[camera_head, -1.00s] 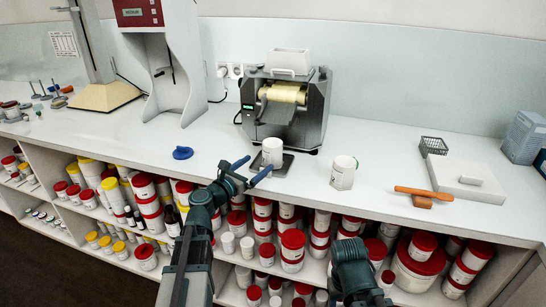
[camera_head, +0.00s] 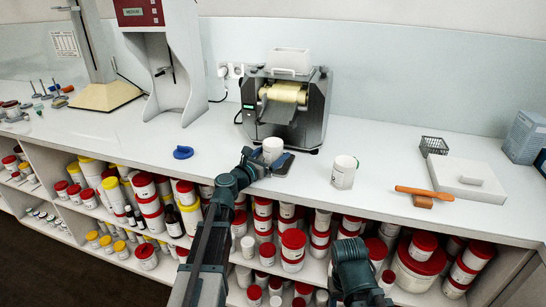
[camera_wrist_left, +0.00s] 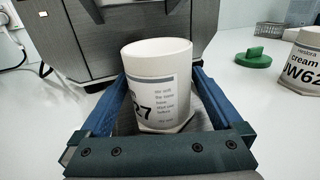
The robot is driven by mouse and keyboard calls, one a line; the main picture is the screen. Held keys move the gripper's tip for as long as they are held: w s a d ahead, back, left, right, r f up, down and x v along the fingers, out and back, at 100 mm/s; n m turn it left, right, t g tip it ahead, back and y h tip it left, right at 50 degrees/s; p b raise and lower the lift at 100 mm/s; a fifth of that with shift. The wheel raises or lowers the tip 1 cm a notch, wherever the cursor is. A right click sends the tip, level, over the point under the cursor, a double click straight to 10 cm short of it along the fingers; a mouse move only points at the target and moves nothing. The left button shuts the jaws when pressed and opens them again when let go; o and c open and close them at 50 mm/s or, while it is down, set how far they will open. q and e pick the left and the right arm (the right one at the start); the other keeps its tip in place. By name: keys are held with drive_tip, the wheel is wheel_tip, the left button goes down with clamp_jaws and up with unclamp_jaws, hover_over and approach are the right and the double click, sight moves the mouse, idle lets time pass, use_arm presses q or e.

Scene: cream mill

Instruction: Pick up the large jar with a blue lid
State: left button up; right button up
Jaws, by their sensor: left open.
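A white jar (camera_head: 272,148) without a lid stands upright on the small dark plate in front of the mill. It also shows in the left wrist view (camera_wrist_left: 158,75), open at the top, with a printed label partly reading "27". My left gripper (camera_head: 268,160) is open, with its blue fingers (camera_wrist_left: 208,100) on either side of this jar; I cannot tell whether they touch it. A blue lid (camera_head: 183,152) lies apart on the counter to the left. A second white jar (camera_head: 343,172) stands to the right. My right gripper is out of view.
The grey mill (camera_head: 286,105) stands right behind the jar. A green lid (camera_wrist_left: 253,58) lies near the second jar. An orange-handled tool (camera_head: 424,193), a white slab (camera_head: 466,179) and a wire basket (camera_head: 433,146) are at right. Shelves of lidded jars are below the counter edge.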

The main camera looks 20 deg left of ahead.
use_arm(q)
drive_tip(key=c, duration=1.3)
drive_tip(key=shift+o, duration=0.2)
drive_tip(key=shift+r, duration=0.1)
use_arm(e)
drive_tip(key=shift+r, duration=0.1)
